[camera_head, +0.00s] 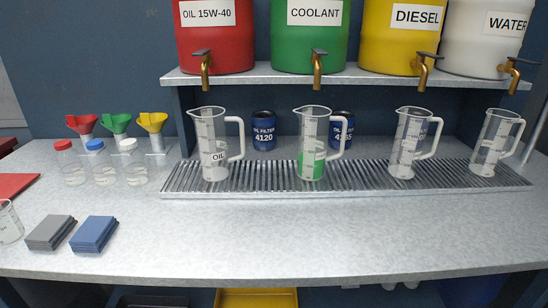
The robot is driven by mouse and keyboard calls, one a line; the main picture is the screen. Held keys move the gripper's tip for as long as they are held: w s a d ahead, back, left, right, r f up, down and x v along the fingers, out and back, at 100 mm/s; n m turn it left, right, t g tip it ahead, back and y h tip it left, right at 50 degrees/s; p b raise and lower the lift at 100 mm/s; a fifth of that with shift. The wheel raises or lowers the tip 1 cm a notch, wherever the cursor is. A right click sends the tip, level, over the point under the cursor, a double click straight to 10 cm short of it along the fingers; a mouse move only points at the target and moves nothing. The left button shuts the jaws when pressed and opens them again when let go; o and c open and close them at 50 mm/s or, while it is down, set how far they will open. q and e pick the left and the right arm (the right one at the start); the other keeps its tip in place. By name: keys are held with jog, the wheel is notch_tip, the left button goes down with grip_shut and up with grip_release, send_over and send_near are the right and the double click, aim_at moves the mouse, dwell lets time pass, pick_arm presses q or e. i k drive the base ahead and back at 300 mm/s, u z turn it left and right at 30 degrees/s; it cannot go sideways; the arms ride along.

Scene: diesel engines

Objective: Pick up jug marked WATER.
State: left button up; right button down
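Several clear measuring jugs with handles stand upright on a ribbed metal drip tray (345,183). The rightmost jug (493,145) stands below the white WATER drum (490,38); its small label is too faint to read. The jug left of it (410,145) is below the yellow DIESEL drum (402,45), and its label is also unreadable. One jug (314,125) holds green liquid, and the leftmost jug (208,130) is marked OIL. Neither of my grippers shows in the head view.
Brass taps (423,68) hang from drums on a shelf (340,80) above the jugs. Blue oil filters (264,130) stand behind. Funnels (115,124), capped bottles (103,165) and folded cloths (94,234) are at left. The bench front (330,240) is clear.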

aim_at(498, 130)
jog(key=z, duration=2.95)
jog(key=i, duration=2.05)
jog(key=u, duration=2.25)
